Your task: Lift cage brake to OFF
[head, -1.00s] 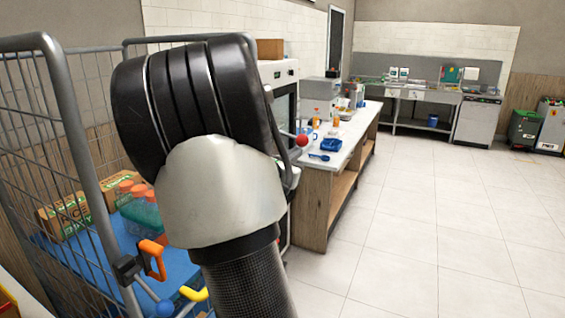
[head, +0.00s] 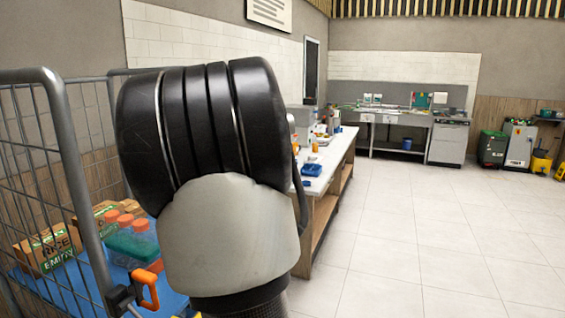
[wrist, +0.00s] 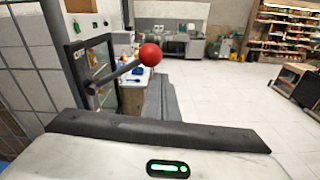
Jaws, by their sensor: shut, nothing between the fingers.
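A lever with a red ball knob (wrist: 150,54) shows in the wrist view, its dark rod slanting up to the right from a pivot. I take this lever for the cage brake. In the head view my arm hides it. My gripper (wrist: 160,82) is shut and empty, its grey fingers just below the red knob in the picture; I cannot tell whether they touch it. The wire roll cage (head: 75,165) stands at the left, with an orange handle (head: 148,290) on its post.
Orange-capped bottles (head: 133,240) and cardboard boxes (head: 48,250) are in the cage on a blue base. A counter (head: 330,190) with small items stands beyond my arm. The tiled floor (head: 420,240) to the right is clear. A sink unit (head: 400,125) is at the back.

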